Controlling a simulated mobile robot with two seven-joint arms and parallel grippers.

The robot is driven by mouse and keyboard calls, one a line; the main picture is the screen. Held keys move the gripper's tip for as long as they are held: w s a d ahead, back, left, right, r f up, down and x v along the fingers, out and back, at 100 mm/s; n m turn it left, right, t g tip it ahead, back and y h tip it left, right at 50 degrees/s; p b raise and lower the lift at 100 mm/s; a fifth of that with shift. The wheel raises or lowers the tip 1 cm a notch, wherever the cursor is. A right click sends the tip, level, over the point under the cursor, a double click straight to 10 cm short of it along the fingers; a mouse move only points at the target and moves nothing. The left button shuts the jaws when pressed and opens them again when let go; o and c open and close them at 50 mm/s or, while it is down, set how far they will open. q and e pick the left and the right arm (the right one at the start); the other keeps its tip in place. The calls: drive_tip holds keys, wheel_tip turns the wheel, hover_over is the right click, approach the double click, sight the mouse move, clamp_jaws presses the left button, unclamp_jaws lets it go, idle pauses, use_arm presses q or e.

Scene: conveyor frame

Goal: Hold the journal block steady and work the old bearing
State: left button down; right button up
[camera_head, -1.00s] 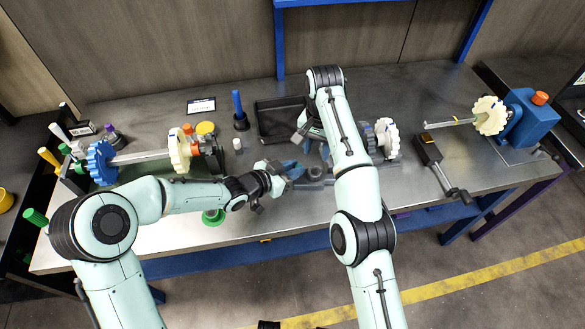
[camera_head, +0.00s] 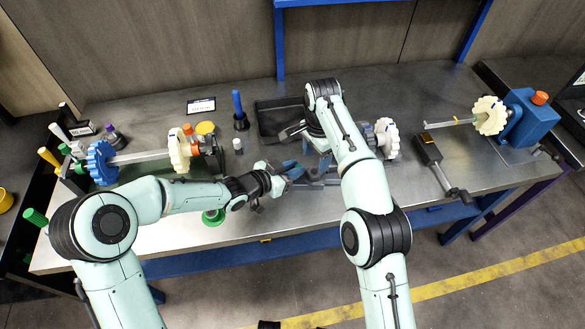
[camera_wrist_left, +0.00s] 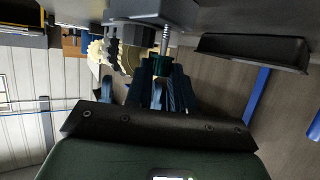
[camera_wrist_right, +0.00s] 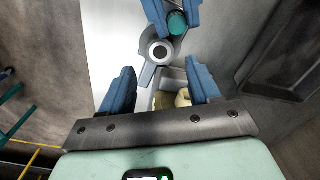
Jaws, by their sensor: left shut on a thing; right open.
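My left gripper (camera_head: 292,170) is near the front middle of the bench. In the left wrist view its blue fingers (camera_wrist_left: 160,88) are closed on a teal-green cylindrical piece (camera_wrist_left: 161,65), with a threaded rod beyond it. In the right wrist view the teal piece (camera_wrist_right: 177,22) sits between the left gripper's fingers. Beside it is a grey bracket-like part (camera_wrist_right: 147,74) with a dark-centred ring (camera_wrist_right: 160,52), seemingly the journal block and bearing. My right gripper (camera_wrist_right: 160,85) is open, its fingers apart and short of the ring. My right arm hides much of this area in the head view.
A black tray (camera_head: 268,128) lies behind the grippers. A shaft with blue and cream gears (camera_head: 101,162) stands left. A cream gear (camera_head: 489,115) on a blue housing (camera_head: 532,118) stands right. A black tool (camera_head: 430,152) lies before it.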

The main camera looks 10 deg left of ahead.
sight(314, 172)
drive_tip(key=shift+f, duration=3.1)
drive_tip(key=c, duration=0.9)
drive_tip(key=shift+r, duration=0.25)
drive_tip(key=shift+r, duration=3.05)
